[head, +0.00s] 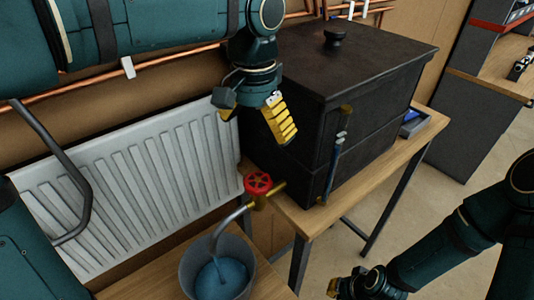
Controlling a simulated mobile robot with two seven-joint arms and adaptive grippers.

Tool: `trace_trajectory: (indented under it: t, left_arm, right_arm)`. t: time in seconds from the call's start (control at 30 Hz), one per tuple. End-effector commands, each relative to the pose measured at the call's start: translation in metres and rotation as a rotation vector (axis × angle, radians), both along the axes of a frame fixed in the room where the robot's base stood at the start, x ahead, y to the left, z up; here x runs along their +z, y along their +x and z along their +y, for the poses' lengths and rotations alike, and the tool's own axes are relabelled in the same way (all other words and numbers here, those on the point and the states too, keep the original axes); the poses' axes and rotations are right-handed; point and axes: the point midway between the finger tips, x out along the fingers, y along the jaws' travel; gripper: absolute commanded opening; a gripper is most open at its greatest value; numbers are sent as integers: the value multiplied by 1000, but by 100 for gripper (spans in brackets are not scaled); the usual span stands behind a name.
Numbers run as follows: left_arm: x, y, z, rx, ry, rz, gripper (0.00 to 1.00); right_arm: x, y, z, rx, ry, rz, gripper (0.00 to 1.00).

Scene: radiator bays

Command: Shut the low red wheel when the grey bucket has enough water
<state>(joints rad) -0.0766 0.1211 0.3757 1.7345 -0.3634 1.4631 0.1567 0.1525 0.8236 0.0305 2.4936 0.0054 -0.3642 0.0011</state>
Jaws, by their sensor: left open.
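The red wheel (258,183) sits on a brass valve at the front lower left of a black tank. A grey curved spout (229,217) runs from the valve down into the bucket. The grey bucket (188,272) stands at the bottom of the view with blue water (221,277) inside. The water surface lies below the rim. My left gripper (251,119) is open and empty, with yellow finger pads pointing down, above the red wheel and apart from it. My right gripper (346,285) is low at the bottom edge, partly cut off, well away from the wheel; its fingers are unclear.
The black tank (290,130) with a knobbed lid stands on a wooden table (305,220), right of the wheel. An upright tube (334,165) is on its front. A white radiator (130,185) stands at left, below copper pipes (80,87). Open floor lies at right.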

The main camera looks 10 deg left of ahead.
Motion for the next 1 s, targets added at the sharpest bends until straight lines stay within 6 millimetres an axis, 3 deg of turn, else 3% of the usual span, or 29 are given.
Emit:
trace_trajectory:
  t: [0.27, 0.7, 1.0]
  left_arm:
    - [-16, -1, 0, 0, 1, 2, 96]
    - [-100, -1, 0, -1, 1, 3, 96]
    - [-134, -1, 0, -1, 0, 1, 96]
  right_arm:
    - [-3, -1, 0, 1, -1, 2, 0]
    - [-14, 0, 1, 0, -3, 2, 0]
    - [-18, 0, 1, 0, -3, 2, 0]
